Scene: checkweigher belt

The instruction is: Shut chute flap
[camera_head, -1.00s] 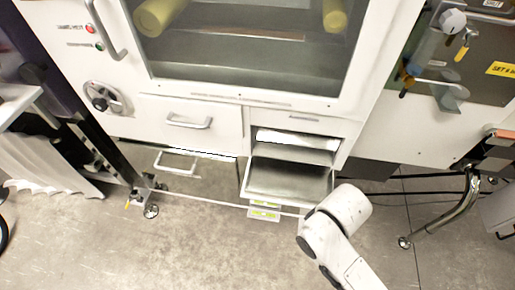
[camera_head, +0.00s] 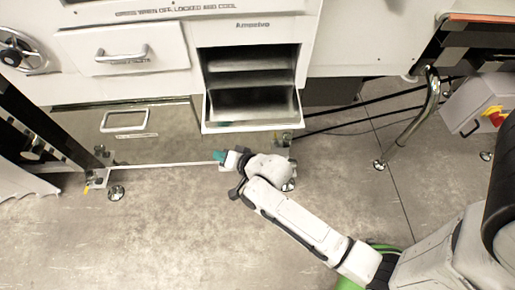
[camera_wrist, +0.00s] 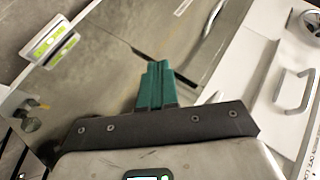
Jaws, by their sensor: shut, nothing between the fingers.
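The chute flap (camera_head: 253,126) is a metal panel at the lower edge of an open chute (camera_head: 250,65) in the white machine front. It is open, sloping out from the opening, with its pale front edge toward me. My gripper (camera_head: 221,156) has teal fingertips and is just below and in front of the flap's left part in the picture, apart from it as far as I can tell. In the wrist view its teal fingers (camera_wrist: 155,84) are together and empty. I cannot make out the flap for certain in the wrist view.
A closed drawer with a handle (camera_head: 122,54) is left of the chute, with a handwheel (camera_head: 18,50) farther left. A lower panel with a handle (camera_head: 125,121) is below. A machine foot (camera_head: 116,192) stands at left. The floor in front is mostly clear.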

